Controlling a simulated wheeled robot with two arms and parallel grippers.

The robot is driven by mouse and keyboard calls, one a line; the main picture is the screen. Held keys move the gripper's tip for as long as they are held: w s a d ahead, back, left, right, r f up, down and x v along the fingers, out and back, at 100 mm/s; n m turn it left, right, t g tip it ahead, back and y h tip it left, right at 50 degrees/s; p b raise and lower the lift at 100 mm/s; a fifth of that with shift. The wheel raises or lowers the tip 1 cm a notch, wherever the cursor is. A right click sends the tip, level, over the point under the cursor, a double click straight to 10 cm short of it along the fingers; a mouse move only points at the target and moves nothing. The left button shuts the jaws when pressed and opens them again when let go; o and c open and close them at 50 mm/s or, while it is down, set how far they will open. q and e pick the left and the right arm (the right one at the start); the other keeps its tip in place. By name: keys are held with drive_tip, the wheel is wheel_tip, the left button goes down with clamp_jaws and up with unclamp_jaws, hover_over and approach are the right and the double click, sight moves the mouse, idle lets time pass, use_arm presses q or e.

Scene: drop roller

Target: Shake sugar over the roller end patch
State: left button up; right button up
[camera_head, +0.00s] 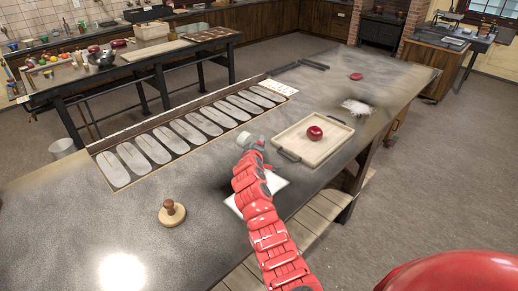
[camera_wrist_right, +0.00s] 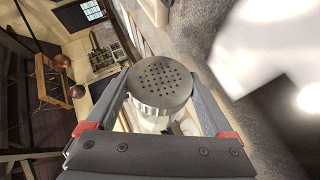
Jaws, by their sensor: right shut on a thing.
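My right gripper (camera_wrist_right: 160,108) is shut on a sugar shaker with a round perforated grey metal lid (camera_wrist_right: 161,86). The lid faces the wrist camera, and the lower body is partly hidden between the fingers. In the head view the right gripper (camera_head: 251,146) holds the pale shaker (camera_head: 243,137) over the worktable, beside the long board with a row of grey oval plates (camera_head: 185,133). A white speckled patch (camera_head: 279,88) is at the board's far end, beyond the gripper. I cannot tell whether sugar is falling. My left gripper is not in view.
A wooden tray (camera_head: 331,152) with a red ball (camera_head: 314,133) stands right of the gripper. A white sheet (camera_head: 270,188) lies partly under my arm. A wooden stamp (camera_head: 172,212) stands at front left. A white powdery patch (camera_head: 357,107) and red disc (camera_head: 356,76) are farther back.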

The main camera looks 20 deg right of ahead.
drive_tip(key=shift+s+a+f, duration=0.1)
drive_tip(key=shift+s+a, duration=0.1)
drive_tip(key=shift+a, duration=0.4)
drive_tip(key=shift+s+a+b, duration=0.35)
drive_tip(key=shift+a, duration=0.6)
drive_tip(key=shift+s+a+b, duration=0.3)
drive_tip(key=shift+a, duration=0.6)
drive_tip(key=shift+s+a+b, duration=0.2)
drive_tip(key=shift+a, duration=0.3)
drive_tip(key=shift+s+a+b, duration=0.15)
drive_tip(key=shift+s+a, duration=0.05)
drive_tip(key=shift+a, duration=0.3)
drive_tip(key=shift+s+a+b, duration=0.45)
drive_tip(key=shift+a, duration=0.85)
drive_tip(key=shift+s+a+b, duration=0.5)
drive_tip(key=shift+a, duration=0.8)
drive_tip(key=shift+s+a+b, duration=0.45)
drive_tip(key=shift+a, duration=0.85)
drive_tip(key=shift+s+a+b, duration=0.3)
drive_tip(key=shift+s+a, duration=0.05)
drive_tip(key=shift+a, duration=0.4)
drive_tip(key=shift+s+a+b, duration=0.3)
drive_tip(key=shift+s+a, duration=0.05)
drive_tip(key=shift+a, duration=0.4)
drive_tip(key=shift+s+a, duration=0.15)
drive_tip(key=shift+a, duration=0.2)
